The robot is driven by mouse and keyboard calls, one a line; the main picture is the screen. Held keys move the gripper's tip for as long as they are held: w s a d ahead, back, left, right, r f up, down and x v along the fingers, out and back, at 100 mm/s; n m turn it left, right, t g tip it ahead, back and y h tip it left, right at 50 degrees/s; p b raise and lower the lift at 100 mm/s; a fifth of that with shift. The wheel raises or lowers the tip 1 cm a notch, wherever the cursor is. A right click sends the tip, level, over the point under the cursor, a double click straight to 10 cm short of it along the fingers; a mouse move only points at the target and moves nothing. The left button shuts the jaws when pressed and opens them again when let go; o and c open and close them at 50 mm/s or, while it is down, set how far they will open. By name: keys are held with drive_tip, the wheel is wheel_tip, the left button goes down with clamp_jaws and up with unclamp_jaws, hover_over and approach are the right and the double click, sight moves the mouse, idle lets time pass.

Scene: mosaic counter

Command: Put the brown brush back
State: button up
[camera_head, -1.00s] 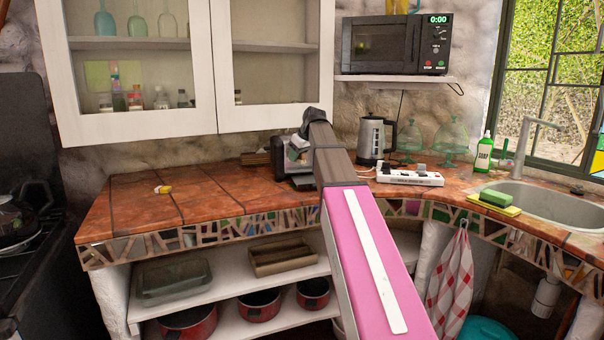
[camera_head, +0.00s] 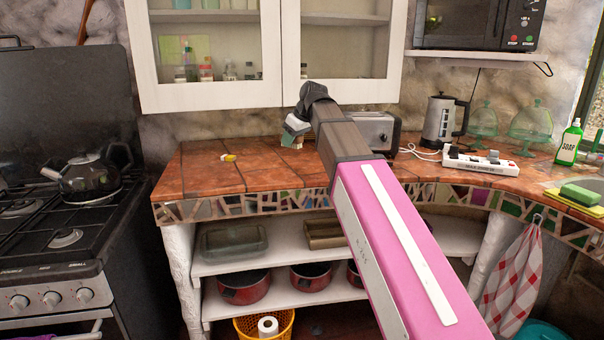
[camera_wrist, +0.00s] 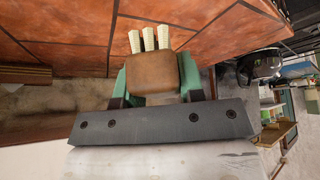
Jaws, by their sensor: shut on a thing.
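The brown brush (camera_wrist: 155,72) has a brown block body and several cream bristle tufts, seen in the wrist view. My gripper (camera_wrist: 157,80) is shut on its body, with a green finger on each side. Tiled countertop lies beyond the bristles. In the head view my gripper (camera_head: 291,141) is above the counter, left of the toaster and in front of the wall cabinet. It is small there and the brush cannot be made out clearly.
The tiled counter (camera_head: 205,180) is mostly clear at left, with a small yellow item (camera_head: 228,157) on it. A toaster (camera_head: 377,130), electric kettle (camera_head: 440,122) and power strip (camera_head: 480,162) stand to the right. A stove with a black kettle (camera_head: 90,180) is at left.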

drive_tip(key=s+a, duration=0.4)
hover_over(298, 171)
drive_tip(key=d, duration=0.1)
drive_tip(key=shift+n, duration=0.4)
drive_tip(key=f, duration=0.4)
drive_tip(key=s+f, duration=0.1)
drive_tip(key=f, duration=0.2)
drive_tip(key=shift+d, duration=0.2)
drive_tip(key=shift+w+f, duration=0.1)
drive_tip(key=shift+f, duration=1.9)
drive_tip(key=shift+f, duration=0.15)
drive_tip(key=o, duration=0.9)
drive_tip(key=v, duration=1.2)
drive_tip(key=shift+w+d+r, duration=0.15)
drive_tip(key=shift+w+r, duration=0.05)
